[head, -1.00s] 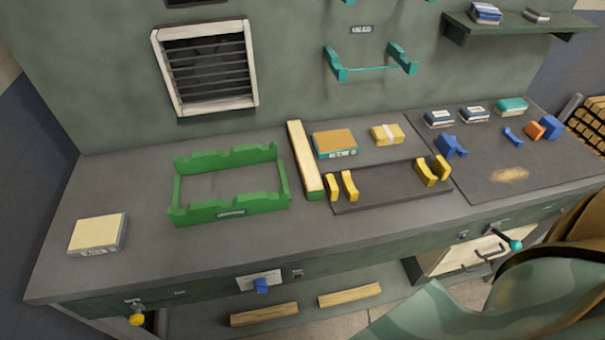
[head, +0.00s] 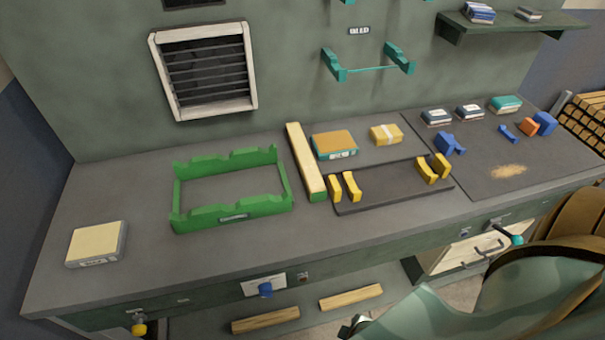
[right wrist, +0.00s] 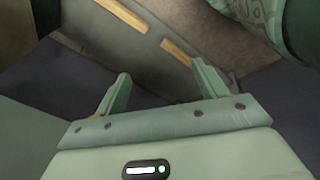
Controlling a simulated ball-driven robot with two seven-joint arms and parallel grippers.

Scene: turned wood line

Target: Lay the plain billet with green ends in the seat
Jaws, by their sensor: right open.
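A long cream billet (head: 304,160) lies on the bench, its near end green; its far end's colour is hard to tell. It lies between the green frame (head: 232,212) and a dark board (head: 392,190). The board bears yellow notched supports in two pairs, a left pair (head: 344,187) and a right pair (head: 434,168), with nothing lying across them. The green frame has notched long sides and is empty. My right gripper (right wrist: 162,90) is open and empty in the right wrist view, below the bench front, apart from the billet. My left gripper is not in view.
An orange-topped block (head: 334,143) and a yellow block (head: 386,133) stand behind the board. A cream-topped box (head: 96,243) sits at the left. Blue pieces (head: 446,141) lie at the right. Wood strips (head: 265,320) lie on the shelf below.

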